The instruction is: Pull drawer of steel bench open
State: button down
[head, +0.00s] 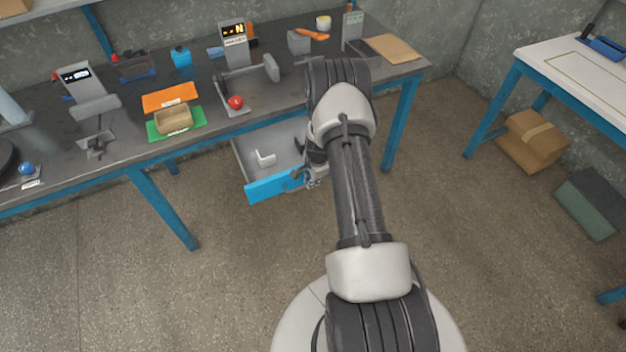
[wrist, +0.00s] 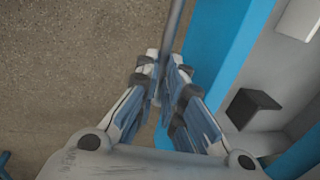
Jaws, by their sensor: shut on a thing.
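The steel bench (head: 65,158) has a dark grey top and blue legs. Its drawer (head: 262,186) has a blue front and a grey inside, and stands pulled out below the bench top. A white angled piece (head: 265,159) lies in the drawer. My gripper (head: 306,178) is at the right part of the drawer front, partly hidden by my arm. In the wrist view my gripper (wrist: 168,72) is shut on a thin grey bar, the drawer handle (wrist: 174,28), beside the blue drawer front (wrist: 222,45). A dark block (wrist: 252,106) also shows inside the drawer.
The bench top holds several items, among them a green mat (head: 190,132) with a tan box, an orange mat (head: 170,97) and a red ball (head: 236,102). A white-topped table (head: 590,75) and cardboard box (head: 533,140) stand at right. Floor before the drawer is clear.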

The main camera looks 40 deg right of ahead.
jog(key=shift+s, duration=0.1)
dwell(0.3)
jog(key=c, duration=1.7)
grip_release()
jog(key=shift+r, duration=0.1)
jog(key=r, duration=0.3)
jog(key=s+r, duration=0.1)
jog(key=r, duration=0.3)
jog(key=s+r, duration=0.1)
jog(key=r, duration=0.3)
jog(key=shift+s+a+r, duration=0.15)
jog(key=shift+a+r, duration=0.1)
jog(key=shift+a, duration=0.05)
